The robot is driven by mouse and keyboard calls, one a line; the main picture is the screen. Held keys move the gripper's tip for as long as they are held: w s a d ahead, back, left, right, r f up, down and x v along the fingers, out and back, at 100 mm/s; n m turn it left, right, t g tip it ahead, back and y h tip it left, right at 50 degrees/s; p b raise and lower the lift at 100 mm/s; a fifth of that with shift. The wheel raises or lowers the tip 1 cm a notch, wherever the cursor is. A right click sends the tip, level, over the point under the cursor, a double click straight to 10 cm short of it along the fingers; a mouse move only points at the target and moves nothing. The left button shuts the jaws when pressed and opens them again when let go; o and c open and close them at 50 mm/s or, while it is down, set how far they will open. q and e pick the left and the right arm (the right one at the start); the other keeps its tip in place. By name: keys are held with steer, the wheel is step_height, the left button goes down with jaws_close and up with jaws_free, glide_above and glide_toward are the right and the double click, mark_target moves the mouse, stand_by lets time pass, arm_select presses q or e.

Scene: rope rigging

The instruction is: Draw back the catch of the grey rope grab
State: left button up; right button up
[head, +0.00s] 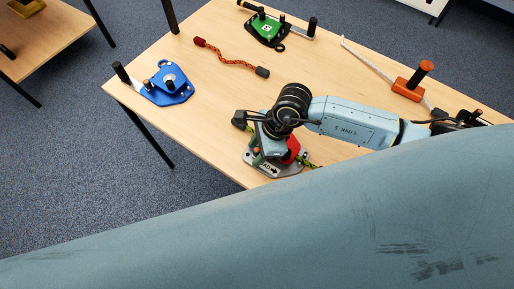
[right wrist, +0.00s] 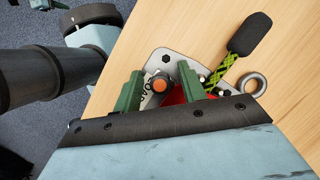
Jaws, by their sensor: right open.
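The grey rope grab (head: 263,169) lies near the table's front edge, with an arrow on its plate and a red part (head: 293,149). A green-yellow rope (head: 312,165) runs through it; its black-sleeved end (right wrist: 250,35) shows in the right wrist view. There the grey plate (right wrist: 190,62) carries a pin with an orange top (right wrist: 160,86). My right gripper (right wrist: 163,72) is open, its green fingers on either side of this pin; whether they touch it I cannot tell. My right gripper (head: 268,155) partly covers the grab in the head view. My left gripper is out of view.
A blue device (head: 172,97) with a black handle stands at the left corner. A green one (head: 265,30) is at the back, an orange one (head: 406,89) at the right. A red cord (head: 232,61) lies between. The table's middle (head: 310,75) is clear.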

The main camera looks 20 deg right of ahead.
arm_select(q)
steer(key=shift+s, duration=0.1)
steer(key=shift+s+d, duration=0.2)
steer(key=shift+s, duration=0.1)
arm_select(e)
jaws_close()
steer(key=shift+a, duration=0.1)
steer(key=shift+s+a, duration=0.6)
steer(key=shift+a, duration=0.05)
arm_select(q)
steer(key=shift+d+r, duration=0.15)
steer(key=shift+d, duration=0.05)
arm_select(e)
steer(key=shift+a, duration=0.1)
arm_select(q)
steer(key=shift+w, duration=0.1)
arm_select(e)
jaws_free()
steer(key=shift+s, duration=0.1)
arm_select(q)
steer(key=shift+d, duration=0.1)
